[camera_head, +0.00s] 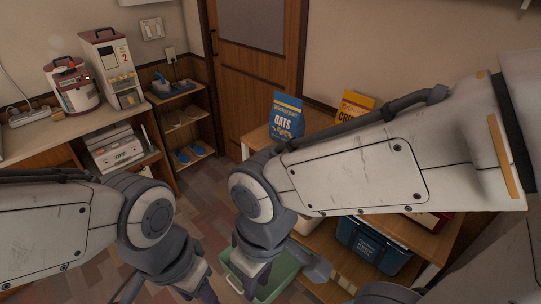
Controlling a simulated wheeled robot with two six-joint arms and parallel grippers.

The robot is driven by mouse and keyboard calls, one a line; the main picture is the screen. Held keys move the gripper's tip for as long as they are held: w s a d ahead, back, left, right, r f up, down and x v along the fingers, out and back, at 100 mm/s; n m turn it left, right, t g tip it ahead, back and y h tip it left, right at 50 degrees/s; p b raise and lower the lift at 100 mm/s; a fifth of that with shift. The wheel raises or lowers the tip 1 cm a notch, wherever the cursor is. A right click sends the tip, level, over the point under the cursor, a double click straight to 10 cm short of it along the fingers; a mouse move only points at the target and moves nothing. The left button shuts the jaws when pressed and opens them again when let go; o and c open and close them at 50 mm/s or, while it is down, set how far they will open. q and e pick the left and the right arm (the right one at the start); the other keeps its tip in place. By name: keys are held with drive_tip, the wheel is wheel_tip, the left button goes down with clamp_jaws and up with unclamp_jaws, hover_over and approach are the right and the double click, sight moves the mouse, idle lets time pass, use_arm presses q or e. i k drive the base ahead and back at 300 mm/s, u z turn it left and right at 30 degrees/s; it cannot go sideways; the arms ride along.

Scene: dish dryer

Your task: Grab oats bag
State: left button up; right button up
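The blue oats bag (286,116) stands upright on a wooden counter beyond my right arm, with "OATS" printed on its front. My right arm crosses the view in front of that counter, and its forearm bends down. My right gripper (251,281) points down over the floor, near a green bin and well below and nearer than the bag. It is not touching the bag. My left gripper (168,292) is low at the bottom edge and partly cut off. Whether either gripper is open or shut is not clear.
A yellow bag (356,106) stands right of the oats bag. A green bin (284,271) is on the floor, and a blue crate (372,247) sits on a low shelf. A rice cooker (74,88) and a dispenser (112,68) stand on the left counter.

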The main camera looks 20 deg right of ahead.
sight(286, 120)
drive_tip(key=u, duration=1.4)
drive_tip(key=i, duration=2.5)
drive_tip(key=z, duration=3.45)
drive_tip(key=i, duration=0.55)
drive_tip(key=u, duration=0.05)
